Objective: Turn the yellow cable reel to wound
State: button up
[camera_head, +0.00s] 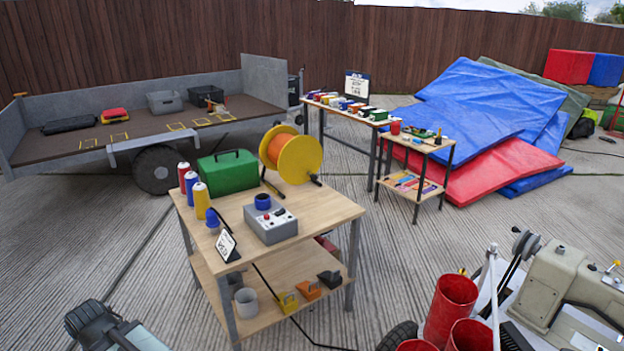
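The yellow cable reel (301,158) stands upright at the back right of the wooden workbench (318,212). Orange cable (272,146) is wrapped between its yellow flanges. It rests on a dark stand, and a dark crank knob shows at its lower right. The dark jointed part at the lower left edge appears to be my gripper (95,322). It is well apart from the reel, in front and to the left of the bench. Its fingers cannot be made out, so I cannot tell whether it is open or shut.
A grey control box (270,226), a green case (228,172), several spray cans (201,200) and a small sign (227,245) crowd the bench. Red buckets (451,303) and a sewing machine (560,280) are at the lower right. Clear floor lies left of the bench.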

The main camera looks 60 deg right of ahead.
aim_at(298, 159)
jog(key=z, duration=0.05)
jog(key=k, duration=1.25)
jog(key=z, duration=0.7)
jog(key=i, duration=1.05)
jog(key=u, duration=0.05)
